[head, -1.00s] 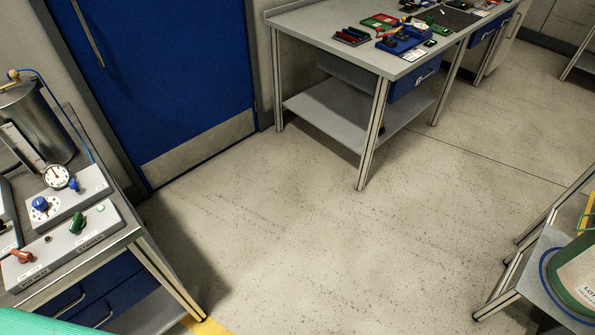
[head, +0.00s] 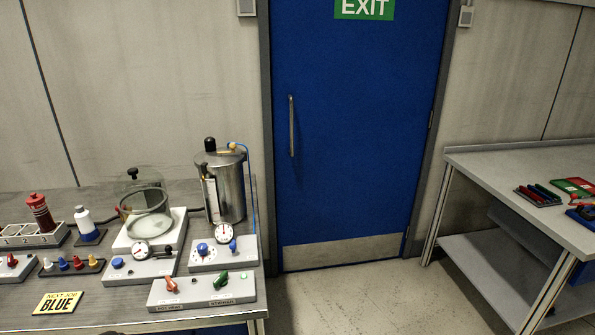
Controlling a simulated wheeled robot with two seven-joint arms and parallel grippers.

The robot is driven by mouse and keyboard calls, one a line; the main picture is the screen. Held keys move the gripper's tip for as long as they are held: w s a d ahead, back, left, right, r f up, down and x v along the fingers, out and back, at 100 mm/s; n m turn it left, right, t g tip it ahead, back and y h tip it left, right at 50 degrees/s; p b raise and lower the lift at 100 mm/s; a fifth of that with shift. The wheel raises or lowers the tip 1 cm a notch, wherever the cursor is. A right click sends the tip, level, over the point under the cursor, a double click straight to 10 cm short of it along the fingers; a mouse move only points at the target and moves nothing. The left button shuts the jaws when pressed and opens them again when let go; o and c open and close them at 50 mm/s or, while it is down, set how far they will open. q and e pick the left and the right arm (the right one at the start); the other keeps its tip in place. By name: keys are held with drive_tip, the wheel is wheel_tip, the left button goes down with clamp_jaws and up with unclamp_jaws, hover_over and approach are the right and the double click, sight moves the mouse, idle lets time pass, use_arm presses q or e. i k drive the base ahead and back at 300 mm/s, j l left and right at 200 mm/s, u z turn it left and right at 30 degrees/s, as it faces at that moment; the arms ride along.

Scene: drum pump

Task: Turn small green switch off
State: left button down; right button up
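The small green switch (head: 220,281) is a green knob on the right part of a grey control box at the front right corner of the left bench. A label plate, too small to read surely, sits below it. A red-orange knob (head: 171,285) is on the left part of the same box (head: 203,292). A small pale green spot (head: 243,276) shows right of the green switch. Neither of my grippers is in view.
A blue exit door (head: 352,130) stands behind. Clear floor (head: 360,300) lies between it and the right bench (head: 490,180).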

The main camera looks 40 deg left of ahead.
sight(222, 280)
drive_tip(key=u, duration=1.8)
